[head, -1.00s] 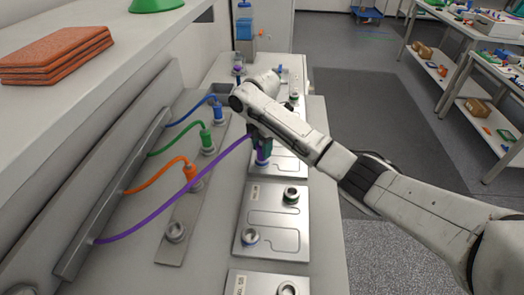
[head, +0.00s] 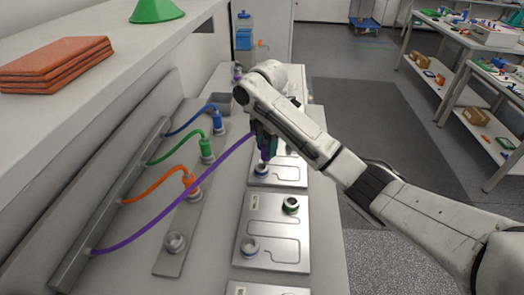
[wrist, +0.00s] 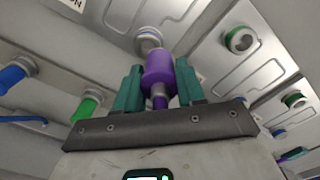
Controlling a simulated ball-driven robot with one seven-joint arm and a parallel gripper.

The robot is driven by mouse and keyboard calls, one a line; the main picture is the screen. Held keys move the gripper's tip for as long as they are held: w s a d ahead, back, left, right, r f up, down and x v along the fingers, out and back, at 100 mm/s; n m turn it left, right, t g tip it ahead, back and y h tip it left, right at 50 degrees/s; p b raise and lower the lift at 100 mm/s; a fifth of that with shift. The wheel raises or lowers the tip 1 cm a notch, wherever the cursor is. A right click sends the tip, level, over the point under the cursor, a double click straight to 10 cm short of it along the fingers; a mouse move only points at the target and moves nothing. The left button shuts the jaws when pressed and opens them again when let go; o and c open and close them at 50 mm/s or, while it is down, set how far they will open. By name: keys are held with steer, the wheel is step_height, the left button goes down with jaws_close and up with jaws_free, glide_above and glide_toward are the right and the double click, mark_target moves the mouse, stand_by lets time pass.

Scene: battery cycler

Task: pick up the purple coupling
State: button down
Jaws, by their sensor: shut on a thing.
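The purple coupling (wrist: 164,74) stands between the two green fingers of my gripper (wrist: 159,84) in the wrist view. The fingers are shut on its sides. In the head view my gripper (head: 265,142) is over a battery plate, with the lower end of the purple coupling (head: 265,154) showing beneath it. The coupling's end is very close to a blue-ringed metal port (head: 261,169); I cannot tell whether they still touch. A purple hose (head: 215,168) runs from the gripper back to the wall rail, and much of the coupling is hidden in the head view.
Blue (head: 223,118), green (head: 207,150) and orange (head: 192,183) couplings stand on a metal strip to the left, beside an empty port (head: 175,243). A nearer battery plate (head: 275,217) has two ports. A shelf (head: 80,110) overhangs the left side.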

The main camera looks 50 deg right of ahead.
steer(key=s+r+p, duration=0.3)
steer(key=s+r, duration=0.4)
steer(key=s, duration=0.5)
steer(key=shift+r, duration=0.25)
steer(key=shift+d, duration=0.15)
steer(key=c, duration=1.2)
jaws_free()
steer(key=shift+c, duration=0.2)
jaws_close()
steer(key=shift+r+p, duration=1.1)
steer(key=shift+r, duration=1.45)
